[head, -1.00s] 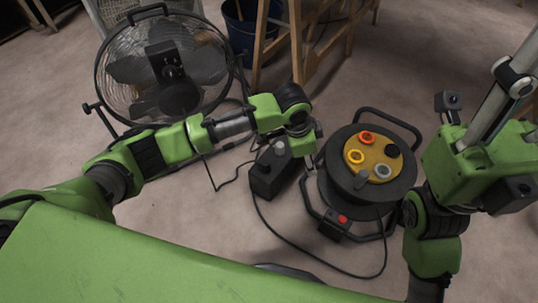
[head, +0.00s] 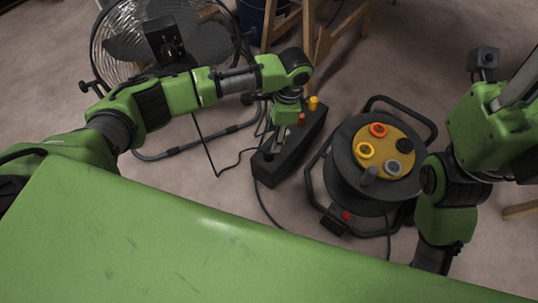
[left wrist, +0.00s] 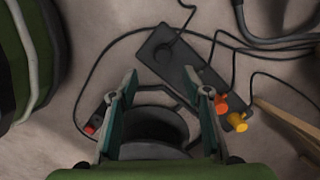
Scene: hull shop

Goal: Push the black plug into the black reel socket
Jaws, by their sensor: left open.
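The black cable reel (head: 345,180) stands on the floor in the head view, with a yellow face (head: 381,143) carrying an orange, a yellow, a grey and a black socket (head: 404,146). My left gripper (head: 281,140) points down over a long black power strip (head: 275,170), left of the reel. In the left wrist view its jaws (left wrist: 163,88) are open and empty, with the reel (left wrist: 153,125) partly behind them. My right gripper is out of view.
The strip carries an orange plug (head: 302,119) and a yellow plug (head: 313,103); cords trail on the floor around it. A fan (head: 165,40) stands at the back left. Wooden trestle legs (head: 310,35) are behind the strip.

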